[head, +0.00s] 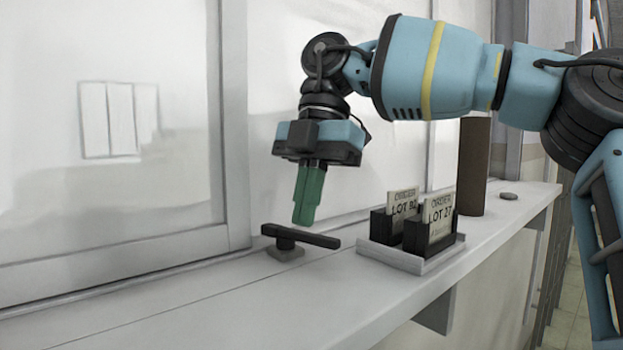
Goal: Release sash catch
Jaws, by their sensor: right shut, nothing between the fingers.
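The sash catch (299,236) is a dark lever on a grey round pivot and base. It sits on the white sill close to the window frame, and its lever lies roughly level, pointing left to right. My right gripper (303,222) hangs just above the lever with its green fingers pointing down. The fingers are shut together with nothing between them. A small gap seems to show between the fingertips and the lever, but I cannot be sure of contact. The window sash (120,249) has a grey frame around a pale pane. My left gripper is not in view.
A grey tray (411,262) with dark holders and cards marked LOT stands right of the catch. A brown cylinder (473,166) stands behind it, and a small grey disc (509,196) lies farther along. The sill (160,315) is clear at the front left.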

